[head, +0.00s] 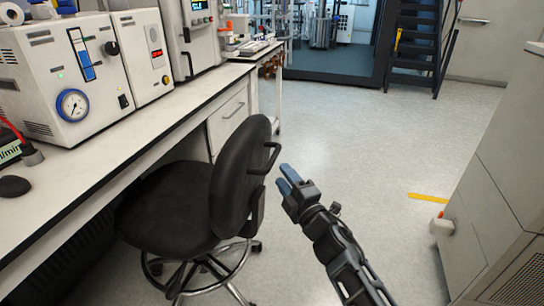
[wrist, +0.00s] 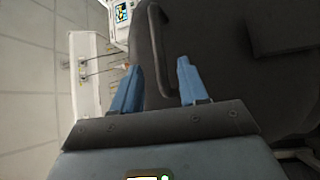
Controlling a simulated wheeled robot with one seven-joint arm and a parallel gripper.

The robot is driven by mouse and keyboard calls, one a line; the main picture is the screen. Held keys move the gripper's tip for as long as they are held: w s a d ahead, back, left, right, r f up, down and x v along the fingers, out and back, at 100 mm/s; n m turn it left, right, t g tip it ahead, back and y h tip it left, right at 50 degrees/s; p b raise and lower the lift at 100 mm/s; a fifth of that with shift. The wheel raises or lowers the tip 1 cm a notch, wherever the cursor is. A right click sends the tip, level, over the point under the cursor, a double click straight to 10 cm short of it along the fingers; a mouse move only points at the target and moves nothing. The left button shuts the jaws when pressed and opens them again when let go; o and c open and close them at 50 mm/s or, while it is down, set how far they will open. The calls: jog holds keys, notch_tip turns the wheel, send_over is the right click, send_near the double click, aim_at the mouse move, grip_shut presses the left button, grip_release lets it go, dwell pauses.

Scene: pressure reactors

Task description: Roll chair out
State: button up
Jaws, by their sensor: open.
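The black swivel chair (head: 178,205) stands at the left, partly under the bench, with its backrest (head: 238,180) toward the open aisle. A dark loop handle (head: 271,158) sticks out from the back of the backrest. My gripper (head: 287,178) has blue fingers and is open, just right of the handle in the head view. I cannot tell whether a finger touches the handle.
A long white bench (head: 130,135) with instruments (head: 70,75) runs along the left, above the seat. A grey cabinet (head: 500,180) stands at the right. The pale floor (head: 345,130) between them is clear. Dark stairs (head: 415,45) stand at the back.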

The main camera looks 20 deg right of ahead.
aim_at(273, 156)
jog(key=w+b, duration=0.1)
jog(key=w, duration=0.1)
jog(key=w+b, duration=0.1)
jog(key=w, duration=0.2)
jog(key=w+r+b, duration=0.1)
jog(key=w, duration=0.2)
jog(key=shift+a+b, duration=0.3)
jog(key=shift+a, duration=0.1)
jog(key=shift+r, duration=0.1)
grip_shut()
